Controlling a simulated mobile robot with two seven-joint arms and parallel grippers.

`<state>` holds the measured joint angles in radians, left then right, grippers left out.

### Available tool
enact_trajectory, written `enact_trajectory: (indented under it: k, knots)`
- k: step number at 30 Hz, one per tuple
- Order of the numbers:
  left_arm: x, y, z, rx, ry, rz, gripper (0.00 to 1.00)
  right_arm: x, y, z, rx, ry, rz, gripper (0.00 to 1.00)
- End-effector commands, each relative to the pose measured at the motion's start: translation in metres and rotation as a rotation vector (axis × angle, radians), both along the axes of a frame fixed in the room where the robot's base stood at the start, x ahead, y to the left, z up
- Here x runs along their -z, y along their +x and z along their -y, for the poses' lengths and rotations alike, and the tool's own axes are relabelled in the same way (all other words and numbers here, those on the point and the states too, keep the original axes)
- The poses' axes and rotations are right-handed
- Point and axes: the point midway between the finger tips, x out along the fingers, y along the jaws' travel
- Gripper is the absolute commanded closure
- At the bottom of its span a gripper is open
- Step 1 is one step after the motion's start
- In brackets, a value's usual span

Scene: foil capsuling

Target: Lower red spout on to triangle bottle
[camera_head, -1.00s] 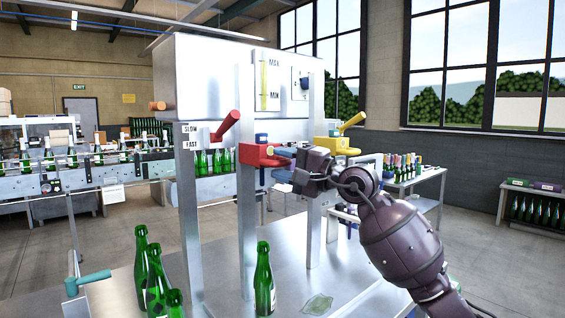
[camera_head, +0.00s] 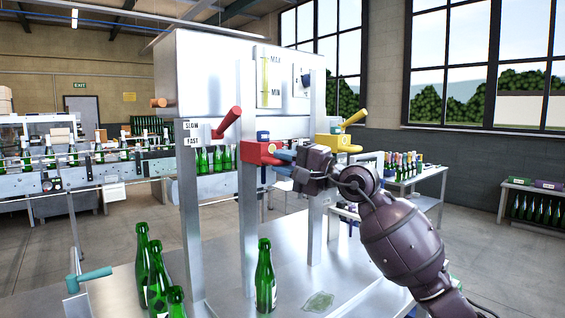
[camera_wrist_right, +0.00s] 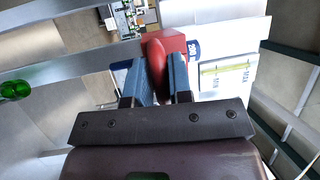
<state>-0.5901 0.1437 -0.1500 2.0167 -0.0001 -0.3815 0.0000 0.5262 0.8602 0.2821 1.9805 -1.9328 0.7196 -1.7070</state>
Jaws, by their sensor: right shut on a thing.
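The red spout (camera_head: 258,153) is on the front of the steel filling machine, with a red lever (camera_head: 229,122) above it to the left. My right gripper (camera_head: 281,158) comes in from the right and is shut on the red spout. In the right wrist view, a red part (camera_wrist_right: 157,62) sits between the blue fingers (camera_wrist_right: 157,80). A green bottle (camera_head: 266,280) stands upright on the steel table below the red spout, apart from it. I cannot make out a triangle on any bottle. My left gripper is out of view.
Several green bottles (camera_head: 156,280) stand at the table's front left, near a teal lever (camera_head: 88,277). A yellow spout (camera_head: 338,143) with its lever is just behind my right gripper. Machine legs (camera_head: 247,215) flank the space over the table. A flat green patch (camera_head: 318,303) lies front right.

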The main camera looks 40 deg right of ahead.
Motion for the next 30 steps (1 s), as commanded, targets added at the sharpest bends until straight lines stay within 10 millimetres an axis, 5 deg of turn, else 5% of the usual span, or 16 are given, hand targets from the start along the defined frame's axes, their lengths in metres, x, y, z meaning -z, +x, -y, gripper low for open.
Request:
enact_trajectory:
  k: [18,30]
  knots:
    - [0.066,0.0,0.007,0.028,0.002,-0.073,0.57,0.145,0.005,-0.001,-0.004,0.0,-0.03,1.0]
    - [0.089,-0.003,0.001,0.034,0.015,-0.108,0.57,0.199,0.002,-0.001,-0.004,0.001,-0.019,1.0]
